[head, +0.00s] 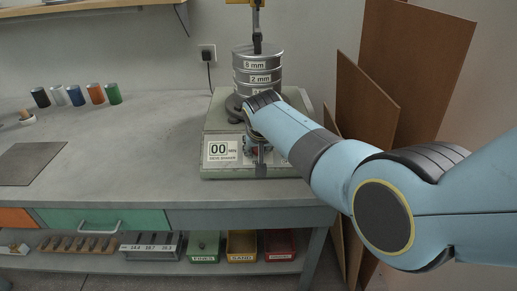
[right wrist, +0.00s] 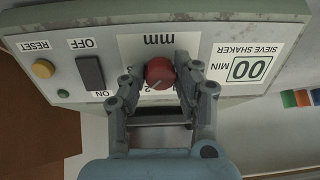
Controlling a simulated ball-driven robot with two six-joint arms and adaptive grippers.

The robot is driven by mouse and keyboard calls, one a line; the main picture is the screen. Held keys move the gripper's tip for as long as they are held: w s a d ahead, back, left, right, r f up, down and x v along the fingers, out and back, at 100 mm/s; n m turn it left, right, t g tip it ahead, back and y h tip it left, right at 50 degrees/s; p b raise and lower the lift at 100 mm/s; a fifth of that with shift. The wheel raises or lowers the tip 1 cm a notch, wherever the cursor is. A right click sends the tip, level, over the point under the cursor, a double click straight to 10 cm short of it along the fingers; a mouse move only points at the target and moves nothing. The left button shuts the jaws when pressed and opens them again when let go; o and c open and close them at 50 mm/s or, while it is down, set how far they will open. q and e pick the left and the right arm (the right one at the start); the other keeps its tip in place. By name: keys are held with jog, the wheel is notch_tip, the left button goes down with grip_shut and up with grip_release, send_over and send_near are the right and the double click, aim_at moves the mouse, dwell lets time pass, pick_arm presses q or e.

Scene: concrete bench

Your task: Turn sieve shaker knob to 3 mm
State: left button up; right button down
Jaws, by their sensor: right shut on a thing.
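The sieve shaker (head: 222,172) stands at the right end of the bench, with a stack of metal sieves (head: 258,78) on top. In the right wrist view its front panel (right wrist: 220,45) appears upside down. The red knob (right wrist: 160,72) sits below the "mm" label there, with a pale pointer line slanting to the lower left. Most scale numbers around it are hidden by my fingers, so I cannot tell the exact setting. My right gripper (right wrist: 156,78) is shut on the knob, one finger on each side. My left gripper is not in view.
The panel also carries a black switch (right wrist: 90,72) and a yellow reset button (right wrist: 42,69). Brown boards (head: 372,100) lean at the right of the bench. Several coloured cylinders (head: 76,95) and a grey mat (head: 28,164) are at the left. The bench middle is clear.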

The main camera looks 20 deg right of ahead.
jog(key=m+b, duration=0.1)
jog(key=m, duration=0.3)
jog(key=shift+s+f+m, duration=0.1)
jog(key=shift+f+m, duration=0.05)
jog(key=shift+m, duration=0.15)
jog(key=m+b, duration=0.1)
jog(key=m, duration=0.3)
jog(key=shift+a, duration=0.1)
jog(key=shift+m, duration=0.4)
jog(key=c, duration=1)
grip_release()
jog(key=shift+r, duration=0.2)
jog(key=shift+r, duration=0.25)
notch_tip(320, 180, up, 9)
jog(key=shift+r, duration=0.2)
